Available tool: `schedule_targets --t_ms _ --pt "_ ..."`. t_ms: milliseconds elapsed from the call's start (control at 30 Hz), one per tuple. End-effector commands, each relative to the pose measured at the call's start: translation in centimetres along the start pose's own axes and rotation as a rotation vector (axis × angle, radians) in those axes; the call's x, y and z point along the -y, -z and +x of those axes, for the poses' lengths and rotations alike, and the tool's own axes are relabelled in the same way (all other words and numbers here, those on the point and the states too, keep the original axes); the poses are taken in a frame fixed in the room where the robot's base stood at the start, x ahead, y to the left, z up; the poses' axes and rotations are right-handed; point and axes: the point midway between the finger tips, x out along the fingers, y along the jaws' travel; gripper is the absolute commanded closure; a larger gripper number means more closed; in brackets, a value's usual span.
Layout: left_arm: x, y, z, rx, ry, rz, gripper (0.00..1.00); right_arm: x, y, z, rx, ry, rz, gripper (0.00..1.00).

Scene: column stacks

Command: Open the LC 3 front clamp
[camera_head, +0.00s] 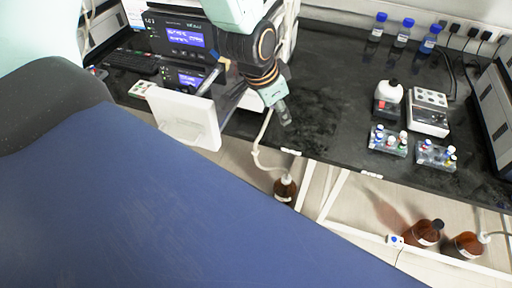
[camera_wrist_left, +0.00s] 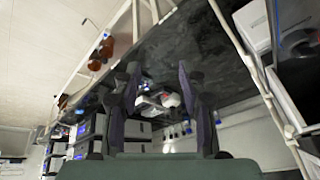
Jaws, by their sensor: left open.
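The column stack (camera_head: 178,38) stands at the upper left of the head view, a dark unit with a lit blue screen. A label starting with "LC" shows on its corner, but I cannot read its number surely. A second lit screen (camera_head: 190,79) shows below it. I cannot make out the front clamp; my arm covers part of the stack's right side. My left gripper (camera_head: 282,113) is to the right of the stack, above the bench's front edge, and touches nothing I can see. In the left wrist view the left gripper (camera_wrist_left: 158,75) has its fingers apart and empty. My right gripper is not in view.
A white panel (camera_head: 185,120) stands before the stack. The black bench (camera_head: 325,75) is clear right of my gripper. Brown bottles (camera_head: 424,233) stand below the bench.

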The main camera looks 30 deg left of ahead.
Motion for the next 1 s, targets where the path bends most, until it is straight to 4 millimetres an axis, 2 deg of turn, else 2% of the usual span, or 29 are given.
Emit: schedule_targets --t_ms 33,300,1000 --pt "-0.4 -0.7 1.1 0.0 0.0 -0.028 0.58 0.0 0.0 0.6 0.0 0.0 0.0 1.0" --pt "-2.0 -3.3 4.5 -0.015 0.01 -0.169 0.58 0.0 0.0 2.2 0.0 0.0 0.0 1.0" --pt "-6.0 -11.8 11.7 0.024 0.025 -0.407 0.58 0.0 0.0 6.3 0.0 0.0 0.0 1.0"
